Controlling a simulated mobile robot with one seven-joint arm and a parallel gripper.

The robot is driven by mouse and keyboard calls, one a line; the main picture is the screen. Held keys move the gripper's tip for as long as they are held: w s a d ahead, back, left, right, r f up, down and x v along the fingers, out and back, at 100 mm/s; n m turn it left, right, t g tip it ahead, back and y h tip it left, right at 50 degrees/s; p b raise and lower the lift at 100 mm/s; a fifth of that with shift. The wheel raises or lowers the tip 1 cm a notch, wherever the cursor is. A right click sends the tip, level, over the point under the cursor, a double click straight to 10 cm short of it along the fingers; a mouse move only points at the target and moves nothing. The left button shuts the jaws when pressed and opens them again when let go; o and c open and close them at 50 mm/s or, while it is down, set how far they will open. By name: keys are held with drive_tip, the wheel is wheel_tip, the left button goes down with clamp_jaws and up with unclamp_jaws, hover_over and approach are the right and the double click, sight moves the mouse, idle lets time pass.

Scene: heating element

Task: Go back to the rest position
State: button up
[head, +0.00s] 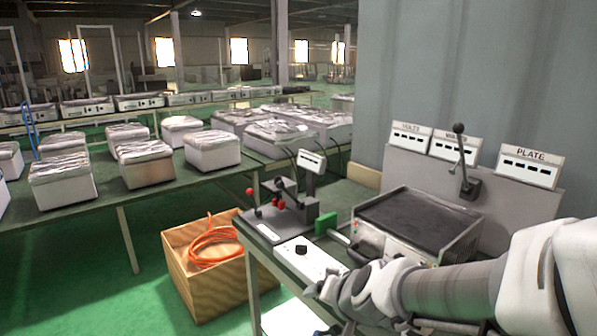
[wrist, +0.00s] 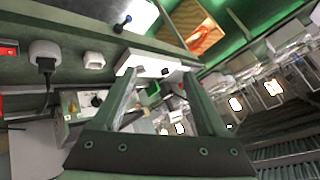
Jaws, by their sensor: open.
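My arm reaches in from the lower right of the head view, and my gripper (head: 316,290) is at its left end, near the front edge of the workbench. The fingers are hard to make out there. In the wrist view my gripper (wrist: 160,82) shows two fingers spread apart with nothing held between them. A white box with a black knob (head: 306,258) is on the bench just behind my gripper in the head view. It also shows beyond the fingertips in the wrist view (wrist: 148,64); I cannot tell whether they touch it.
A heating plate (head: 420,222) and a test device with red knobs (head: 280,208) stand on the bench. A lever (head: 464,160) rises behind the plate, before a panel of displays (head: 530,165). A wooden crate (head: 205,285) with orange cable (head: 212,243) sits on the floor left.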

drive_tip(key=s+d+r+n+g+h+p, duration=0.1)
drive_tip(key=s+d+r, duration=0.3)
drive_tip(key=s, duration=0.4)
drive_tip(key=s+d+r+n+g+h+p, duration=0.1)
drive_tip(key=s+d+r+n, duration=0.2)
drive_tip(key=s+r, duration=0.3)
drive_tip(key=shift+s+d+g+h+p, duration=0.35)
drive_tip(key=shift+s+d, duration=0.55)
drive_tip(key=shift+s, duration=0.35)
